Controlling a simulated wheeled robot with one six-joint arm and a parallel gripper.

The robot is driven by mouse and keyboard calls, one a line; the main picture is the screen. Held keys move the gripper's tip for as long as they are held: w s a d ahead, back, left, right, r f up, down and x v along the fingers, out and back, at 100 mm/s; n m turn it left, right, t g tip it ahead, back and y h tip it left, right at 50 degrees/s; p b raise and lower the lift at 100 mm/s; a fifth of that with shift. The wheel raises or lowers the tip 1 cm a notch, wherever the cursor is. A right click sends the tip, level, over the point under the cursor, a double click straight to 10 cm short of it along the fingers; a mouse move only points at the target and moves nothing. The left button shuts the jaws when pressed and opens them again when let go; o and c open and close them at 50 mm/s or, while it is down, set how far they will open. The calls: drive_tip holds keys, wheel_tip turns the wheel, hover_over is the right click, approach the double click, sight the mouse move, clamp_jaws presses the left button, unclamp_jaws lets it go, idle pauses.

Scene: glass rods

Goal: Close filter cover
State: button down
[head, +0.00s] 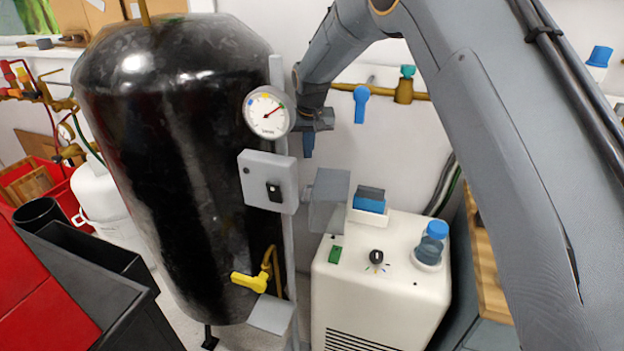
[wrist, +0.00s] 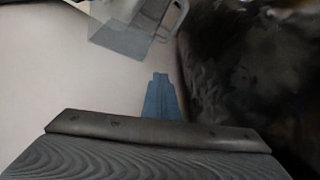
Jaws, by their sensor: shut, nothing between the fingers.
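The filter cover (head: 328,199) is a grey flap, standing raised at the left of the blue filter block (head: 370,197) on the white machine (head: 380,280). The block sits in a white holder and its top is uncovered. A grey translucent panel (wrist: 125,40) with a handle-like loop shows at the top of the wrist view; it looks like the cover. My gripper (head: 308,146) is above the cover, beside the gauge, apart from it. Its blue fingertips (wrist: 162,80) are together and empty.
A large black tank (head: 180,170) stands at left, with a gauge (head: 268,112), a grey switch box (head: 268,181) and a yellow valve (head: 250,282) at its right side. A blue-capped bottle (head: 431,243) stands on the machine. A brass pipe (head: 403,91) runs along the wall behind.

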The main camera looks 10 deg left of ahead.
wheel_tip(320, 180, down, 10)
drive_tip(key=p, duration=0.3)
drive_tip(key=shift+a+f+p, duration=0.15)
drive_tip(key=shift+a+p, duration=0.1)
drive_tip(key=shift+p, duration=0.05)
idle(0.4)
drive_tip(key=shift+s+a, duration=0.1)
drive_tip(key=shift+s, duration=0.1)
